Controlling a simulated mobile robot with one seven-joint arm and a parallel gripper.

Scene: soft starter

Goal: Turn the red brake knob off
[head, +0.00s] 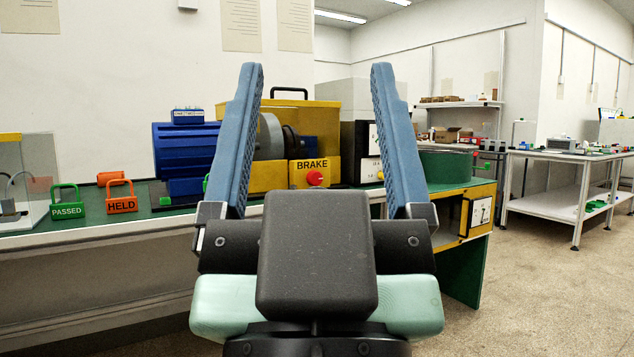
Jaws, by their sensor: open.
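The red brake knob (315,178) sits on the front of a yellow box labelled BRAKE (298,173), on the green bench. A pale mark shows on the knob, but its exact setting is too small to tell. My gripper (314,75) is in the foreground with its two blue fingers wide apart and nothing between them. In the picture the knob appears between the fingers, lower than their tips. The gripper is nearer the camera than the knob and does not touch it.
A blue motor (183,155) stands left of the brake box. Green PASSED (68,202) and orange HELD (121,198) tags stand further left. A green round drum (446,167) is at the right. Open floor (545,270) lies right of the bench.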

